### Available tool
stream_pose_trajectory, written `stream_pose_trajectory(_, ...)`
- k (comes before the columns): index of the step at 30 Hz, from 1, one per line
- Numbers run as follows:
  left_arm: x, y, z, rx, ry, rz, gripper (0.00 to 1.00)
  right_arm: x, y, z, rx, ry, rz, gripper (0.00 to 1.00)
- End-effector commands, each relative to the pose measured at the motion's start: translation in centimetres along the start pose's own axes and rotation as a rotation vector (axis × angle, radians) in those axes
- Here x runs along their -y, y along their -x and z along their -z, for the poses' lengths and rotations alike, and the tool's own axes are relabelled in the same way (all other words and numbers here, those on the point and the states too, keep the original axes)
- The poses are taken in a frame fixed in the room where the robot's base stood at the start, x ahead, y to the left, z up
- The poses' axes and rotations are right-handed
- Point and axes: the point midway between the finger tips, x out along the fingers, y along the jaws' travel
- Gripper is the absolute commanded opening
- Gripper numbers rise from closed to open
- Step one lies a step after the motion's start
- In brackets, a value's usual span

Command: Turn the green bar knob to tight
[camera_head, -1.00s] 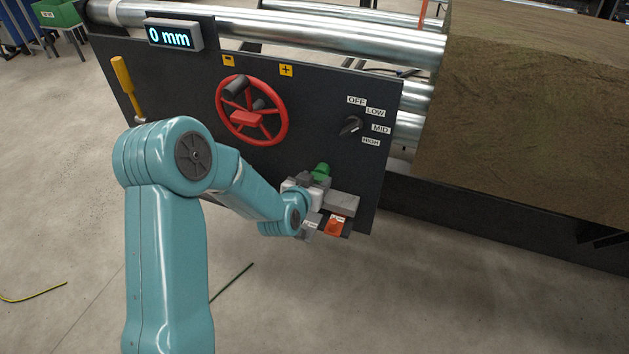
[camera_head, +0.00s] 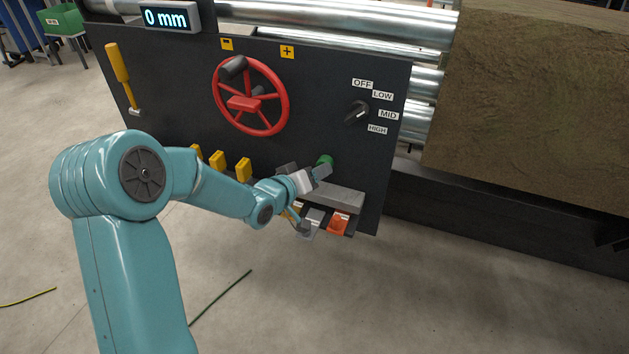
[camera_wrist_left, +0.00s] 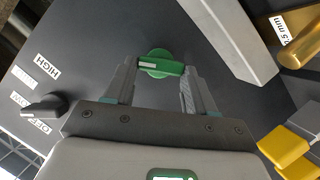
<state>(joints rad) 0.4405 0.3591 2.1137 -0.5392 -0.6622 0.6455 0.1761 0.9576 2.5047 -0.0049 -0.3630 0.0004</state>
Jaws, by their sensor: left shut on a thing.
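The green bar knob (camera_head: 325,160) is on the dark control panel (camera_head: 190,100), low and to the right, partly hidden by my gripper. In the left wrist view the knob (camera_wrist_left: 160,67) is a round green base with a raised bar carrying a pale stripe. The bar lies nearly level across that picture. My left gripper (camera_head: 311,168) reaches it from the left. In the wrist view its two fingers stand one at each end of the bar, shut on it. No tight mark for the knob can be read. My right gripper is not in view.
A red handwheel (camera_head: 250,97) and a black selector knob (camera_head: 356,112) sit above. A grey ledge (camera_head: 340,198) juts out just below the knob, with an orange part (camera_head: 338,222) under it. Several yellow tabs (camera_head: 217,161) are to the left.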

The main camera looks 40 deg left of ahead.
Motion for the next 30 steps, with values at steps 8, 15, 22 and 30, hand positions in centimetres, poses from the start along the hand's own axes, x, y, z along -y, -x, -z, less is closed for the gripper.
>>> stream_pose_trajectory(8,0.42,-0.01,0.07,-0.001,0.245,-0.100,0.25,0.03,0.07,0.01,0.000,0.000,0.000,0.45)
stream_pose_trajectory(15,0.76,-0.09,-0.07,-0.002,0.456,-0.187,0.25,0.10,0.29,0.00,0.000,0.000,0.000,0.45)
stream_pose_trajectory(22,1.00,-0.16,-0.22,-0.004,0.638,-0.263,0.25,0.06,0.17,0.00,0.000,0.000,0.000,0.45)
stream_pose_trajectory(30,1.12,-0.23,-0.38,-0.004,0.790,-0.328,0.25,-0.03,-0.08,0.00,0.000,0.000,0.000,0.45)
